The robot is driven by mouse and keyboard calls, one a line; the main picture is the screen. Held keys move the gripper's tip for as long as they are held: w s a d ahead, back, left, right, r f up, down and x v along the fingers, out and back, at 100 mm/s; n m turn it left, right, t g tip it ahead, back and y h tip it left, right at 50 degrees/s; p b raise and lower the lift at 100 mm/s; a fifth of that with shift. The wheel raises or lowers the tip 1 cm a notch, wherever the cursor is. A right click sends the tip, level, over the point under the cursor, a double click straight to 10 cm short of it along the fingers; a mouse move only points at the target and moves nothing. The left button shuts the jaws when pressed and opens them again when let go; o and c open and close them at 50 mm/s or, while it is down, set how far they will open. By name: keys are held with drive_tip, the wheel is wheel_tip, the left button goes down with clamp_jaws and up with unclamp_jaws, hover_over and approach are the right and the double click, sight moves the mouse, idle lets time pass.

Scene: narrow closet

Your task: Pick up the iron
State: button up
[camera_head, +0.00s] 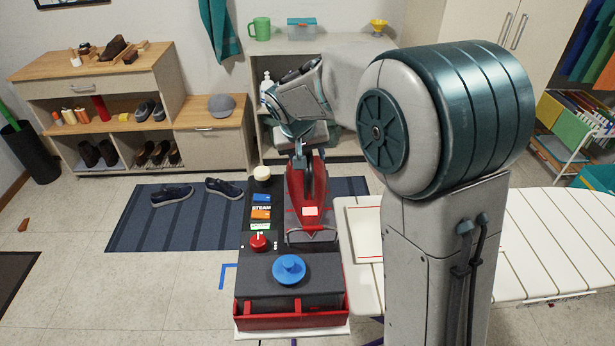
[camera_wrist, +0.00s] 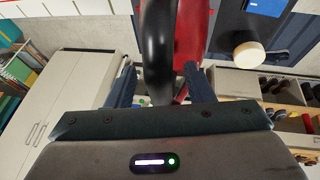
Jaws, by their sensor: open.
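The iron (camera_head: 307,196) is red with a dark handle and stands on a dark and red steam station (camera_head: 292,312). The station has a blue knob (camera_head: 289,268) and a red knob (camera_head: 259,242). My gripper (camera_head: 300,146) is at the far end of the iron, over its handle. In the wrist view my gripper (camera_wrist: 162,86) is open, with one finger on each side of the iron's black handle (camera_wrist: 157,50). The red body shows beside the handle. I cannot tell whether either finger touches it. My arm hides part of the scene to the right.
A white slatted ironing board (camera_head: 560,235) extends right of the station. Shoes (camera_head: 172,194) lie on a blue mat (camera_head: 140,225) to the left. A shelf unit (camera_head: 335,88) with a green mug (camera_head: 260,29) stands behind. A wooden shoe cabinet (camera_head: 100,86) is at the left.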

drive_tip(key=shift+x, duration=0.9)
clamp_jaws()
drive_tip(key=shift+r, duration=0.1)
drive_tip(key=shift+w+r, duration=0.1)
drive_tip(key=shift+r, duration=0.7)
wheel_tip(320, 180, up, 3)
drive_tip(key=shift+d+f+b, duration=0.1)
drive_tip(key=shift+f+b, duration=0.05)
drive_tip(key=shift+b, duration=0.25)
drive_tip(key=d+r, duration=0.3)
drive_tip(key=d, duration=0.2)
drive_tip(key=w+d+r+b, duration=0.1)
drive_tip(key=d+r, duration=0.2)
drive_tip(key=d, duration=0.3)
drive_tip(key=shift+w+d+r, duration=0.25)
drive_tip(key=shift+r, duration=0.1)
